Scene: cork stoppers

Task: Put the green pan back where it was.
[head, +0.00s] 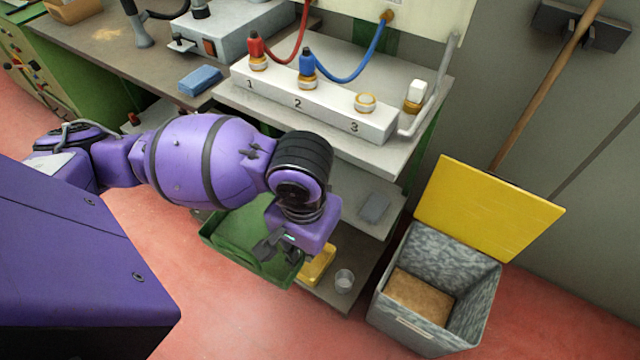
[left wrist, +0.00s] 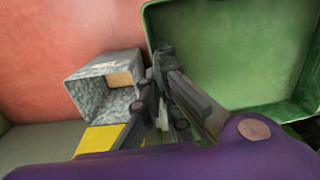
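The green pan (head: 232,243) is a shallow rectangular tray in front of the lower shelves, over the red floor, partly covered by my left arm. My left gripper (head: 277,252) is at the pan's right-hand edge, with its fingers closed at the rim. In the left wrist view the pan (left wrist: 235,50) fills the upper right, and the dark fingers (left wrist: 180,95) lie close together against its near edge. The exact contact is partly hidden. My right gripper is in neither view.
A lower shelf holds a yellow tray (head: 318,265) and a small clear cup (head: 344,281). A grey bin (head: 470,290) with a yellow lid (head: 488,208) stands at the right. The numbered white block (head: 325,107) with stoppers is on the bench above. Red floor is clear at the front.

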